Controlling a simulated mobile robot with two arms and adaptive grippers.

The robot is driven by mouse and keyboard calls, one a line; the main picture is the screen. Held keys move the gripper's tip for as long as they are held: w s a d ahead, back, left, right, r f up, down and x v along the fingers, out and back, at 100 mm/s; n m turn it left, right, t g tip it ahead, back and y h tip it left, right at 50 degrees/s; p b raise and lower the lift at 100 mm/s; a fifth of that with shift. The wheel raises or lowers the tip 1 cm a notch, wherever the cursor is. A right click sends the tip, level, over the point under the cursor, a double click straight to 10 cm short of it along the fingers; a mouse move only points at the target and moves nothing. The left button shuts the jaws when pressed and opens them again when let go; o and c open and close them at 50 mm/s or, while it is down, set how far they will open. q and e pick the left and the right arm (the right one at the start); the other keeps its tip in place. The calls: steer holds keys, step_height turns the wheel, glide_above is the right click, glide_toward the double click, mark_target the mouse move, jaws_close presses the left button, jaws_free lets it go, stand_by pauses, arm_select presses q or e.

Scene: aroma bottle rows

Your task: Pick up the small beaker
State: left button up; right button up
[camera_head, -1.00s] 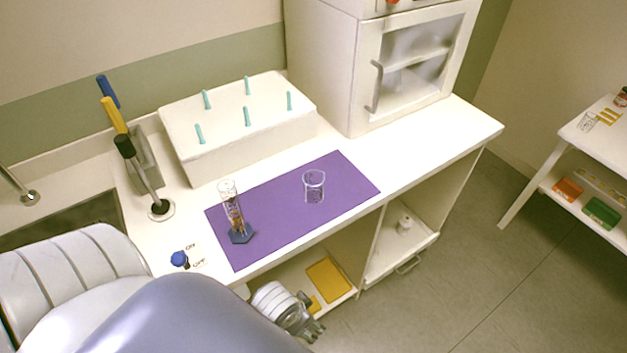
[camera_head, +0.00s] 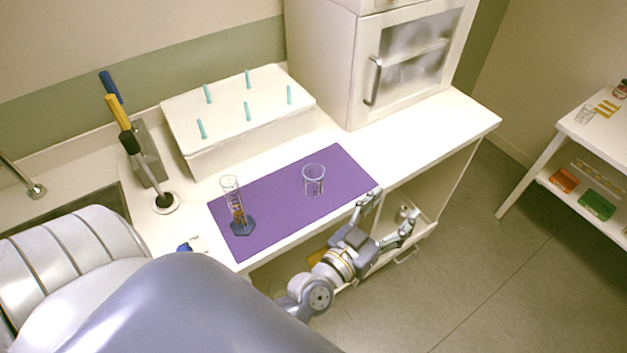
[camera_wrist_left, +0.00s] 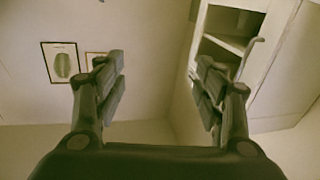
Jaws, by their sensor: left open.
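The small beaker (camera_head: 313,181) is clear glass and stands upright on the purple mat (camera_head: 268,224) on the counter. My left gripper (camera_head: 391,216) is open and empty. In the head view it shows in front of the counter's front edge, to the right of the beaker and nearer the camera, apart from it. In the left wrist view the two fingers (camera_wrist_left: 163,85) are spread wide with nothing between them, and the beaker does not show there. My right gripper is not in view.
A graduated cylinder (camera_head: 236,208) with a blue base stands on the mat left of the beaker. A white rack with teal pegs (camera_head: 240,140) is behind. A cabinet (camera_head: 400,70) stands at the back right. The counter right of the mat (camera_head: 400,150) is clear.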

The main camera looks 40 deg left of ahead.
arm_select(q)
steer(key=a+f+n+y, duration=0.2)
steer(key=a+n+y, duration=0.4)
steer(key=a+y, duration=0.35)
steer(key=n+g+y, duration=0.4)
steer(key=g+y, duration=0.1)
steer(key=y, duration=0.1)
glide_toward(315, 184)
steer(key=shift+w+a+r, duration=0.3)
steer(key=shift+w+a, duration=0.3)
steer(key=shift+w, duration=0.1)
steer(key=shift+a+f+y, duration=0.15)
steer(key=shift+a+y, duration=0.1)
steer(key=shift+a, duration=0.05)
steer(key=b+x, duration=0.1)
steer(key=x, duration=0.4)
steer(key=shift+a+f+b, duration=0.1)
steer(key=shift+f+b, duration=0.05)
steer(key=shift+b, duration=0.25)
steer(key=b+x, duration=0.2)
steer(key=x, duration=0.1)
steer(key=b+x, duration=0.1)
steer(key=shift+w+f, duration=0.2)
steer(key=shift+w, duration=0.35)
steer(key=shift+w+a, duration=0.15)
steer(key=shift+a, duration=0.05)
steer(key=shift+r, duration=0.15)
steer(key=shift+c, duration=0.5)
steer(key=c, duration=1.1)
